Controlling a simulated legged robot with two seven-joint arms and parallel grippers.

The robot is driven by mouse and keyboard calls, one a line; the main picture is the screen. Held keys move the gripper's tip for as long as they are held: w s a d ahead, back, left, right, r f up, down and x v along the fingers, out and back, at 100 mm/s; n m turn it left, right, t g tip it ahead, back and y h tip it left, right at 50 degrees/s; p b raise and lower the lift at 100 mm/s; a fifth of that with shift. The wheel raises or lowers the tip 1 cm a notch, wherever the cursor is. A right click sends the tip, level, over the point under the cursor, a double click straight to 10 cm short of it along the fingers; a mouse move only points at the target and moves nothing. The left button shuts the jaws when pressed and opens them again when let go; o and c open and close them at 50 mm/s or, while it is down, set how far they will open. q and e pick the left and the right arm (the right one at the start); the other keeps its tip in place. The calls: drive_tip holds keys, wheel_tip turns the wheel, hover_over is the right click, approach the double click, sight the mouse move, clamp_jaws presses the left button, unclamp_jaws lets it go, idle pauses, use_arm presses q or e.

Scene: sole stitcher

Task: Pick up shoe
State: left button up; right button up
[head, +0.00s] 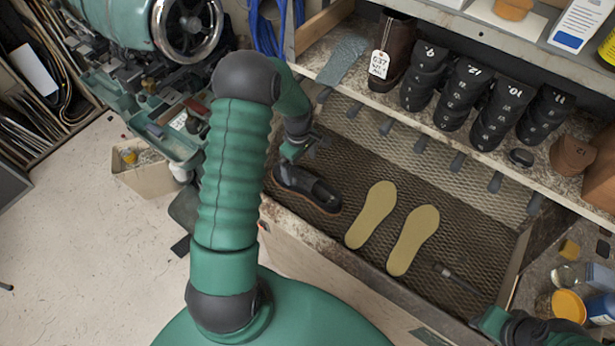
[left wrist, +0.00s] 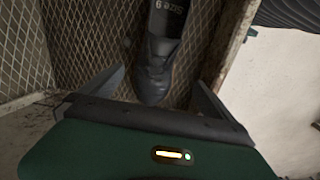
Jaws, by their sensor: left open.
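A black shoe (head: 307,188) with a brown sole edge lies on the mesh-lined shelf bed at the left end, near its front edge. My left gripper (head: 305,150) is just above and behind the shoe in the head view, open and empty. In the left wrist view the shoe (left wrist: 157,62) lies ahead between the two spread fingers, toe towards the gripper, with "Size 9" on its insole. I cannot tell whether the fingers touch it. Part of my right arm shows at the bottom right of the head view; its gripper is not clearly visible.
Two yellow insoles (head: 371,214) (head: 413,240) and a dark-handled tool (head: 457,279) lie right of the shoe. Above, a shelf holds several black numbered shoe lasts (head: 462,95) and a brown tagged boot (head: 393,48). A green stitching machine (head: 120,32) stands at the left.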

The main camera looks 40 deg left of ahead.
sight(303, 175)
use_arm(q)
drive_tip(key=f, duration=0.1)
drive_tip(key=s+f, duration=0.1)
drive_tip(key=f, duration=0.1)
drive_tip(key=shift+s+a+f+p, duration=0.1)
drive_tip(key=shift+a+f+p, duration=0.15)
drive_tip(key=shift+p, duration=0.1)
drive_tip(key=w+f, duration=0.1)
drive_tip(key=w+f+p, duration=0.1)
drive_tip(key=f+p, duration=0.1)
drive_tip(key=f, duration=0.1)
drive_tip(key=shift+w+f, duration=0.1)
drive_tip(key=shift+w, duration=0.3)
drive_tip(key=shift+w+d+f+p, duration=0.1)
drive_tip(key=shift+d+f+p, duration=0.1)
drive_tip(key=shift+f, duration=0.45)
drive_tip(key=shift+w+d+f+p, duration=0.1)
drive_tip(key=shift+d+f+p, duration=0.1)
drive_tip(key=shift+f, duration=0.4)
drive_tip(key=shift+s+d, duration=0.1)
drive_tip(key=shift+s, duration=0.5)
drive_tip(key=shift+w+a+f, duration=0.2)
drive_tip(key=shift+w+a, duration=0.05)
drive_tip(key=c, duration=1.7)
use_arm(e)
drive_tip(key=r, duration=0.2)
drive_tip(key=a+r, duration=0.1)
drive_tip(key=r, duration=0.1)
drive_tip(key=shift+a, duration=0.1)
